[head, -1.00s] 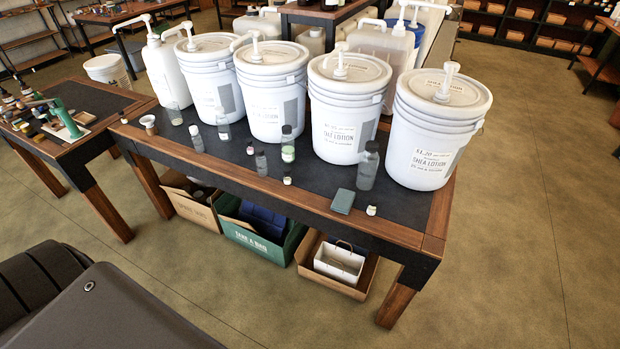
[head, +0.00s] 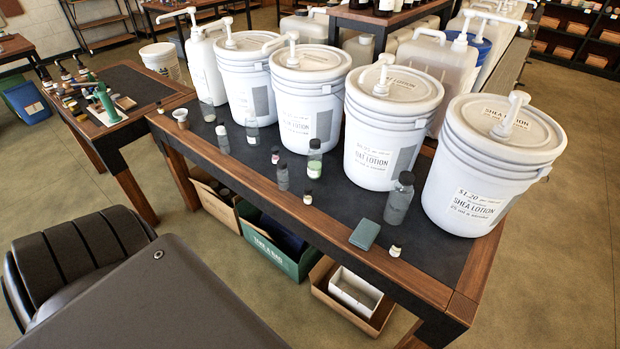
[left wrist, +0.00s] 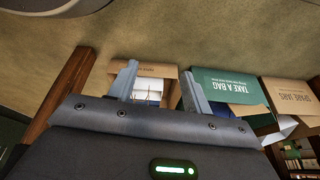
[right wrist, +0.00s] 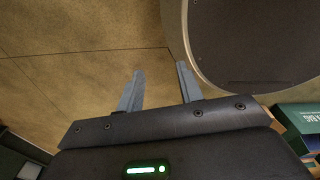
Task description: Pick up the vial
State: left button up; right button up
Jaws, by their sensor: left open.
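Several small vials and bottles stand upright on the dark table top (head: 340,222) in the head view; I cannot tell which one is the task's vial. Tiny vials with pale labels include a front-right vial (head: 395,250), a middle vial (head: 308,197) and a rear-left vial (head: 275,155). A green-labelled bottle (head: 314,160) and a grey bottle (head: 283,178) stand near the middle. A larger dark-capped bottle (head: 399,200) stands at right. My left gripper (left wrist: 160,82) is open and empty, with boxes beyond it. My right gripper (right wrist: 158,82) is open and empty over bare floor.
Large white lotion buckets with pumps line the back, such as the shea lotion bucket (head: 470,185). A green block (head: 365,234) lies by the front edge. Cardboard boxes, one a white-lined box (head: 352,292), sit below. A side table (head: 120,90) stands at left.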

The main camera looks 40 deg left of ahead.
pick_arm(q)
jog(key=w+a+r+t+b, duration=0.2)
jog(key=w+a+r+t, duration=0.1)
jog(key=w, duration=0.7)
jog(key=n+t+y+b, duration=0.1)
jog(key=n+t+b, duration=0.1)
jog(key=t+b, duration=0.75)
send_near(306, 191)
jog(key=f+t+p, duration=0.1)
jog(key=t+p, duration=0.1)
jog(key=shift+g, duration=0.25)
jog(key=w, duration=0.6)
jog(key=shift+a+f, duration=0.15)
jog(key=shift+f, duration=0.05)
jog(key=shift+w, duration=0.1)
jog(key=w, duration=0.2)
jog(key=w+p, duration=0.1)
jog(key=w, duration=0.1)
jog(key=shift+a+r, duration=0.1)
jog(key=shift+a, duration=0.15)
jog(key=shift+w, duration=0.55)
jog(key=c, duration=1)
pick_arm(e)
notch_tip(306, 191, down, 10)
jog(key=w+d, duration=0.1)
jog(key=shift+w+d+r, duration=0.15)
jog(key=shift+w+r, duration=0.05)
jog(key=shift+w, duration=0.2)
